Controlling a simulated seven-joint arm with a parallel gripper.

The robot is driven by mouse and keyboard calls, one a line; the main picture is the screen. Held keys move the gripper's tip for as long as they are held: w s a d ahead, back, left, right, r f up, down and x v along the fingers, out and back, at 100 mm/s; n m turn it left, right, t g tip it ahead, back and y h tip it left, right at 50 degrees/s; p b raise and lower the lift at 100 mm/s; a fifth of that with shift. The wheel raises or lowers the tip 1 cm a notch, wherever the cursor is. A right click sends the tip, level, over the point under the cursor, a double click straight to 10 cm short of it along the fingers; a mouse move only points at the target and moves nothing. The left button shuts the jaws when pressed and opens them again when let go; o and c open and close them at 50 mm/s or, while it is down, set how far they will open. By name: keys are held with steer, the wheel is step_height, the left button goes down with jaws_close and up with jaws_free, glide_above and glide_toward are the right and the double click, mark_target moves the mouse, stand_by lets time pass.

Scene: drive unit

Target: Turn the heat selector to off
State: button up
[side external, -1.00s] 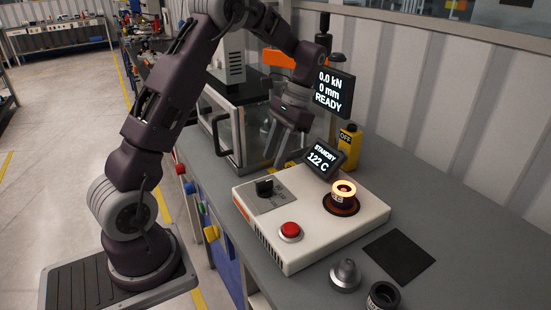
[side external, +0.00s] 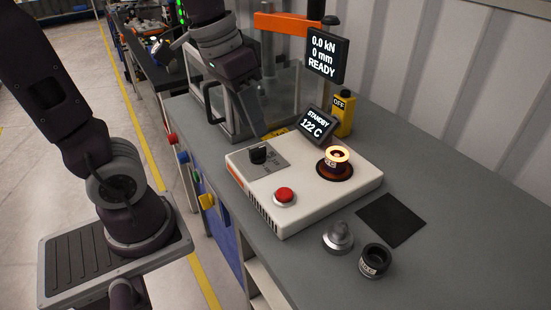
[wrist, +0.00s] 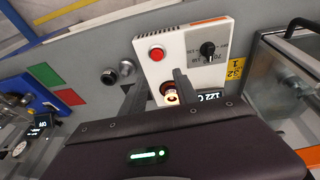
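The heat selector is a black knob (side external: 259,153) on a grey plate at the back left of the white heater unit (side external: 330,196); it also shows in the wrist view (wrist: 207,48). Its pointer setting is too small to read. The unit's display (side external: 317,124) reads STANDBY, 122 C. A ring (side external: 337,154) glows on the heater. My gripper (side external: 258,122) is above and behind the knob in the side view, touching nothing that I can see. In the wrist view its two fingers (wrist: 155,92) stand apart with nothing held between them.
A red button (side external: 284,195) sits in front of the knob. A glass-sided enclosure (side external: 220,115) stands behind. A grey domed part (side external: 338,236), a black ring (side external: 375,260) and a dark mat (side external: 392,220) lie at right.

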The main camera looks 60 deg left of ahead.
mark_target(258, 148)
steer(key=w+a+f+g, duration=0.1)
steer(key=w+a+f, duration=0.1)
steer(key=a+f, duration=0.1)
steer(key=w+a+f+g, duration=0.1)
steer(key=w+a+f, duration=0.1)
steer(key=a+f, duration=0.1)
steer(key=w+a+f+g+y, duration=0.1)
steer(key=w+a+f, duration=0.2)
steer(key=a, duration=0.2)
steer(key=shift+f, duration=0.15)
steer(key=f, duration=0.7)
steer(key=shift+a+f, duration=0.15)
steer(key=shift+a, duration=0.1)
steer(key=shift+c, duration=0.5)
jaws_close()
